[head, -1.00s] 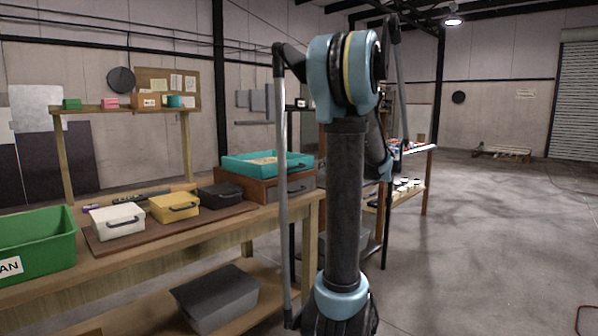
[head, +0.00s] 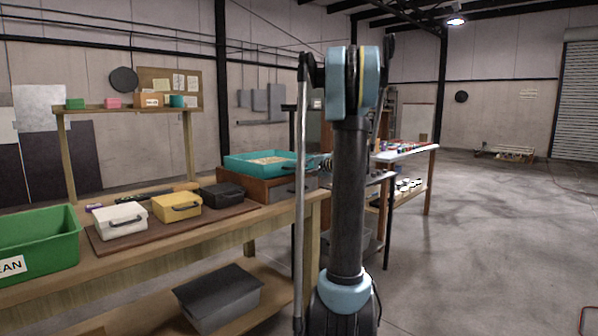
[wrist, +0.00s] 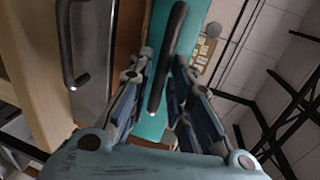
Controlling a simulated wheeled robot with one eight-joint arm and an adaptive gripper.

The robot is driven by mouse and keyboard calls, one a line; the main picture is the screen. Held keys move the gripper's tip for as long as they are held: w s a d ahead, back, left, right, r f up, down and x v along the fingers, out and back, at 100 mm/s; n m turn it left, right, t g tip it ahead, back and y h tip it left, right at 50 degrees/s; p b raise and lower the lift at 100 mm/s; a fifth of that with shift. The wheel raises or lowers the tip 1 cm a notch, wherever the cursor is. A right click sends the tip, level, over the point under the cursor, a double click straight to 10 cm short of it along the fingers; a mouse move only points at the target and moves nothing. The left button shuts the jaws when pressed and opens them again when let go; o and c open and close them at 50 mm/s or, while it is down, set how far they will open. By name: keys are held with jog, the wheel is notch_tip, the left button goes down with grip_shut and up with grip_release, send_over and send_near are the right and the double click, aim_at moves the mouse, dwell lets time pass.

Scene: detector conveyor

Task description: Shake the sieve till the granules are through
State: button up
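The sieve (head: 237,164) is a teal, open-topped tray with pale granules (head: 268,160) in it. It sits on a brown wooden box (head: 262,188) at the right end of the workbench. In the wrist view, the sieve's teal side (wrist: 157,127) carries a dark bar handle (wrist: 170,50). My gripper (wrist: 164,68) has its two fingers apart, one on each side of this handle, with small gaps showing. In the head view, my gripper (head: 325,165) is at the sieve's right side, partly hidden by my arm.
White (head: 118,222), yellow (head: 176,208) and dark (head: 222,196) lidded boxes stand on a brown board left of the sieve. A green bin (head: 38,245) is at the far left. The wooden box's drawer handle (wrist: 68,45) is close to my gripper.

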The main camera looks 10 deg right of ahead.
aim_at(290, 166)
jog(key=shift+x, duration=0.95)
grip_shut()
jog(key=shift+r+x, duration=0.2)
jog(key=shift+x, duration=0.8)
jog(key=shift+r+x, duration=0.2)
jog(key=shift+x, duration=0.8)
jog(key=shift+r+x, duration=0.25)
jog(key=shift+x, duration=0.75)
jog(key=shift+w, duration=0.15)
grip_release()
jog(key=shift+w+a, duration=0.1)
